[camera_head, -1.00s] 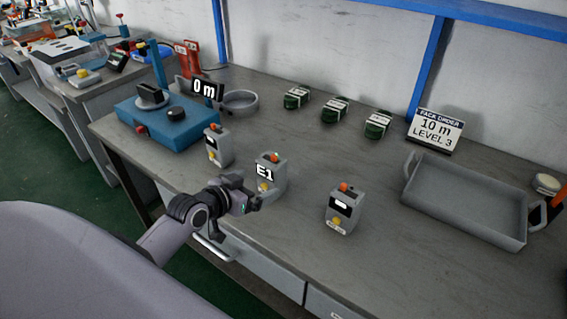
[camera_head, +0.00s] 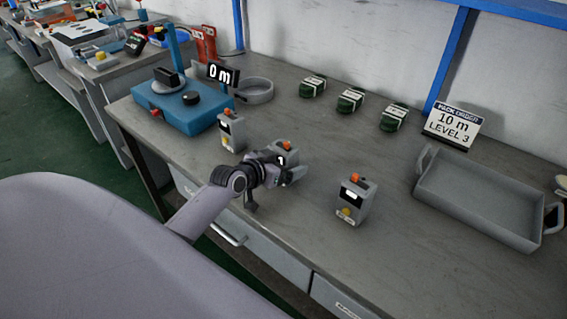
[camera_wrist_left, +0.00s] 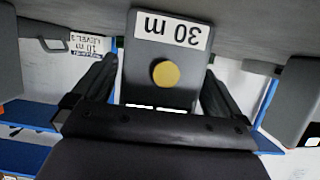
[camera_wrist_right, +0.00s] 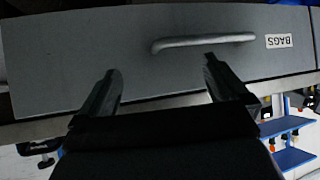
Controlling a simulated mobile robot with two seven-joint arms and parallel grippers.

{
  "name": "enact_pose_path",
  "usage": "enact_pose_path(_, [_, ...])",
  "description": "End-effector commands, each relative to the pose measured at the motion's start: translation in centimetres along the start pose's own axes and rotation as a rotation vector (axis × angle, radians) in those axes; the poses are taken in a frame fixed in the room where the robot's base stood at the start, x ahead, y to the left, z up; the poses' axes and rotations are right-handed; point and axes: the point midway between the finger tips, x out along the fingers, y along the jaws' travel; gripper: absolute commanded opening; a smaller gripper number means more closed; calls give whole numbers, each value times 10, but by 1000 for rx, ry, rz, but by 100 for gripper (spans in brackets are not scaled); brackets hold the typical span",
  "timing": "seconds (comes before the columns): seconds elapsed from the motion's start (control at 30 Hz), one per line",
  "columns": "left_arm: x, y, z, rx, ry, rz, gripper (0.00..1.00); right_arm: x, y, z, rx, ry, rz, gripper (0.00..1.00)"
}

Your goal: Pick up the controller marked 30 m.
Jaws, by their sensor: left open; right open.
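The controller marked 30 m (camera_wrist_left: 174,35) is a grey box with a yellow button, upside down in the left wrist view. In the head view it is the middle controller (camera_head: 287,148), with an orange top knob, mostly hidden behind my left gripper (camera_head: 283,172). My left gripper's fingers (camera_wrist_left: 160,78) stand open on either side of the box; contact cannot be told. Two other grey controllers stand on the bench, one to the left (camera_head: 232,132) and one to the right (camera_head: 352,201). My right gripper (camera_wrist_right: 160,72) is open and empty, facing a drawer.
A blue machine with a 0 m display (camera_head: 222,74) stands at the back left. Several green coils (camera_head: 350,100) lie at the back. A grey tray (camera_head: 440,195) is at the right, below a sign reading 10 m level 3 (camera_head: 455,126). A drawer labelled BAGS (camera_wrist_right: 110,60) faces my right gripper.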

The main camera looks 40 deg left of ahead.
Motion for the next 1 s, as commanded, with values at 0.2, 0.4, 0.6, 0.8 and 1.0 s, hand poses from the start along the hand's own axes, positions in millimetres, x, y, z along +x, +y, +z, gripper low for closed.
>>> enact_pose_path(0.2, [0, 0, 0, 0, -1, 1, 77, 0, 0, -1, 0, 1, 0, 100])
enact_pose_path(0.4, [0, 0, 0, 0, 1, 0, 42, 0, 0, -1, 0, 1, 1, 100])
enact_pose_path(0.6, [-1, 0, -1, 0, 1, 0, 42, 0, 0, -1, 1, 2, 1, 100])
enact_pose_path(0.8, [-6, 0, -14, 1, 3, 2, 42, -2, 0, -4, 1, 2, 1, 100])
enact_pose_path(1.0, [-19, 0, -46, 1, 6, 1, 42, -5, 0, -8, 1, 2, 1, 100])
